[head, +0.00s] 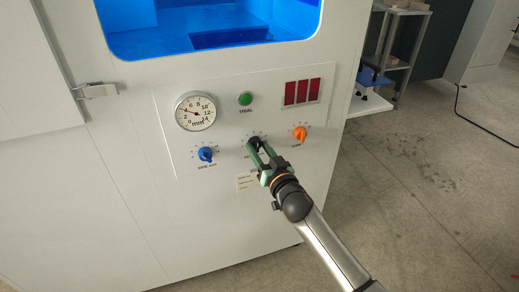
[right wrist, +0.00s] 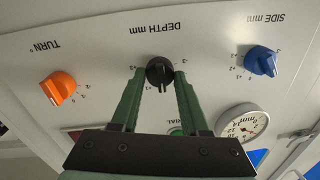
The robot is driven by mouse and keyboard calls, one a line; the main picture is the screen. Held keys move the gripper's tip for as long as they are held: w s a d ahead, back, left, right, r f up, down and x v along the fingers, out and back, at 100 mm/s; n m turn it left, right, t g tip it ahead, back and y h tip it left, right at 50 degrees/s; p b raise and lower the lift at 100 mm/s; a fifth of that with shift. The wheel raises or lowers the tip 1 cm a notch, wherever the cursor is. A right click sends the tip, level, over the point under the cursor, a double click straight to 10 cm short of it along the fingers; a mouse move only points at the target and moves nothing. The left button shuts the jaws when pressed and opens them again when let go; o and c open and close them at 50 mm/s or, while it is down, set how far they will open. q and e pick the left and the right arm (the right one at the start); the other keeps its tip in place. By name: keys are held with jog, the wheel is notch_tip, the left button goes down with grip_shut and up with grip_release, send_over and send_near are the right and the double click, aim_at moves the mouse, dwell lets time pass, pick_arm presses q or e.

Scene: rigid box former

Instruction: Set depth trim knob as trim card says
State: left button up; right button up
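The black depth trim knob (right wrist: 160,72) sits on the panel under the label DEPTH mm, which appears upside down in the right wrist view. Its pointer ridge faces the picture's bottom there. My right gripper (head: 257,147) is at the knob, its green fingers on either side of it. In the right wrist view the fingertips (right wrist: 160,76) flank the knob and look slightly apart from it; contact is not clear. The fingers partly cover the knob in the head view. My left gripper is not in view.
A blue side knob (head: 205,154) is left of the depth knob and an orange turn knob (head: 299,133) is right, in the head view.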

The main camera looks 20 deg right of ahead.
grip_shut()
dwell(0.3)
jog(key=shift+r+n+p, duration=0.1)
jog(key=shift+n+p, duration=0.5)
jog(key=shift+n, duration=0.1)
jog(key=shift+n+p, duration=0.6)
jog(key=shift+n, duration=0.4)
jog(key=shift+a+n+p, duration=0.1)
jog(key=shift+n+p, duration=0.45)
jog(key=shift+n, duration=0.95)
jog(key=o, duration=0.6)
grip_release()
jog(key=shift+c, duration=0.2)
